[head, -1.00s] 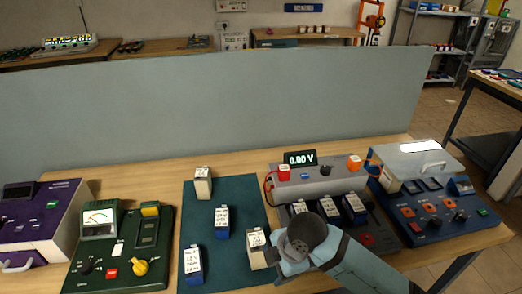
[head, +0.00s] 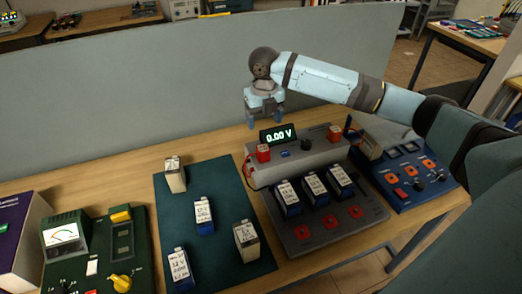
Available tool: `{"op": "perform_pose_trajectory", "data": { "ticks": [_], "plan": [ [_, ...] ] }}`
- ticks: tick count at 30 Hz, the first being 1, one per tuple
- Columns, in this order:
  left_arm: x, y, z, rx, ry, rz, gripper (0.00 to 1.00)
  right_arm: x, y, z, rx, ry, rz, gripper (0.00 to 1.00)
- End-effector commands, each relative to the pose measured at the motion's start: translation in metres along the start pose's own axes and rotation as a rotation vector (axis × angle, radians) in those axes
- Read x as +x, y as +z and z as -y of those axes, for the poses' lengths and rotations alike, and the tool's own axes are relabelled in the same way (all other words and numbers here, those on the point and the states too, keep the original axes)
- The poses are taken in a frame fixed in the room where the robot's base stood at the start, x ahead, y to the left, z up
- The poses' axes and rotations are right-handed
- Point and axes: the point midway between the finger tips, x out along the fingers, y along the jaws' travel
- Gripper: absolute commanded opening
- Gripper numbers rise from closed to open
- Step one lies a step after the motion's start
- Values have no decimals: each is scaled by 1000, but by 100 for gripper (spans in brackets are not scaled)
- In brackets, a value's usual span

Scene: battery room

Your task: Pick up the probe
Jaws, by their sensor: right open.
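A grey meter unit (head: 300,165) with a lit display reading 0.00 V (head: 278,134) stands at the back of the table. A red block (head: 263,153) is on its left end, with a red lead at its side. Another red-orange block (head: 334,133) is on its right end, with a dark lead beside it. I cannot tell for sure which part is the probe. My right gripper (head: 265,119) points down with its fingers apart and empty, above and behind the display. My left gripper is out of view.
Three blue-and-white batteries (head: 315,188) sit in the dark tray in front of the meter. A dark green mat (head: 219,222) holds several batteries. A blue panel (head: 428,172) is right, a green tester (head: 99,246) left. A grey partition (head: 130,95) stands behind.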

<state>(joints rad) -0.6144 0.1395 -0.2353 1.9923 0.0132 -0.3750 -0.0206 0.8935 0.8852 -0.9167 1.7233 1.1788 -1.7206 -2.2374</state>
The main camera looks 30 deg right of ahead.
Motion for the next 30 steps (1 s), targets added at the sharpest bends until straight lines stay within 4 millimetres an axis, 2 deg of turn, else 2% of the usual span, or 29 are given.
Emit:
{"op": "perform_pose_trajectory", "data": {
  "ticks": [3,9,17,24,30],
  "plan": [
    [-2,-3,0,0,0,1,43,26,-1,0,1,-2,-4,72],
    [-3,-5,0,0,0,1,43,60,-1,-1,2,0,-2,72],
    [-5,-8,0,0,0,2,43,80,0,-1,2,-1,-1,72],
    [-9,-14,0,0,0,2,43,116,0,-2,2,-1,-1,72],
    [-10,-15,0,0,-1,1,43,125,1,-2,1,-1,1,72]
  ]
}}
